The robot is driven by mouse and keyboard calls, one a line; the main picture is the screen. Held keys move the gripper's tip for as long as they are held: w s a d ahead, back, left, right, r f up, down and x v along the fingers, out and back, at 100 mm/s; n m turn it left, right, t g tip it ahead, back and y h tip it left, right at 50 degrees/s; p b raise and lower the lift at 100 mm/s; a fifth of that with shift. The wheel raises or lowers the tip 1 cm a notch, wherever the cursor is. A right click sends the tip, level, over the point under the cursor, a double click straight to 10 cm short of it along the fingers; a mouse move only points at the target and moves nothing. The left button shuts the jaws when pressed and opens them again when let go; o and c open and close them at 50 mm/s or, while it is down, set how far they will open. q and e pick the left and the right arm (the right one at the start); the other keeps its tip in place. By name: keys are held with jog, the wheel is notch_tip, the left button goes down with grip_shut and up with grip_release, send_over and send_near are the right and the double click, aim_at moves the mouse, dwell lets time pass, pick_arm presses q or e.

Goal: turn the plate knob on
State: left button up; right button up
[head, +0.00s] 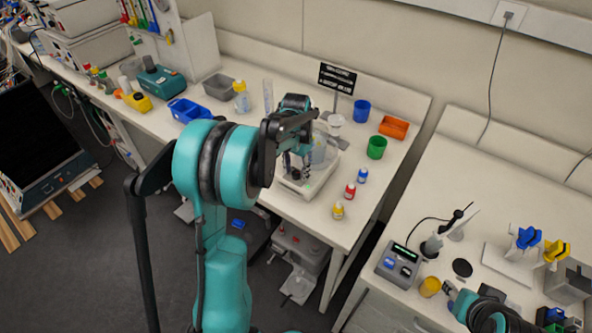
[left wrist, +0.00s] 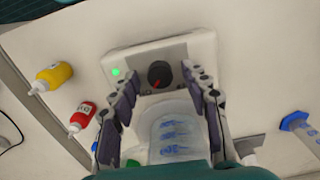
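The plate (head: 318,188) is a white stirrer-type unit on the left bench, partly hidden by my left arm in the head view. In the left wrist view, its pale front panel (left wrist: 200,45) carries a round dark knob (left wrist: 159,74) with a red mark and a lit green light (left wrist: 116,72). A clear vessel with blue markings (left wrist: 175,135) stands behind the knob. My left gripper (head: 293,172) is over the plate's front. Its fingers (left wrist: 158,82) are spread on both sides of the knob, with gaps visible. My right gripper (head: 452,292) is low at the right bench; its fingers are too small to judge.
A yellow bottle (head: 338,210), a red bottle (head: 350,190) and a blue bottle (head: 362,175) stand right of the plate. Green (head: 376,148) and blue (head: 361,110) cups and an orange tray (head: 393,127) are behind. A gap separates the two benches.

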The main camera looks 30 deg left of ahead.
aim_at(296, 173)
pick_arm(q)
notch_tip(296, 173, up, 12)
dwell(0.6)
dwell(0.4)
jog(key=s+d+f+t+b, duration=0.2)
jog(key=s+d+f+t, duration=0.1)
jog(key=s+d, duration=0.4)
jog(key=s+d+f+n+t+b, duration=0.1)
jog(key=s+d+f+t+b, duration=0.1)
jog(key=s+d, duration=0.6)
jog(key=s+f+t, duration=0.1)
jog(key=s+t, duration=0.1)
jog(key=s, duration=0.2)
jog(key=shift+s+d+f, duration=0.15)
jog(key=shift+s+f, duration=0.1)
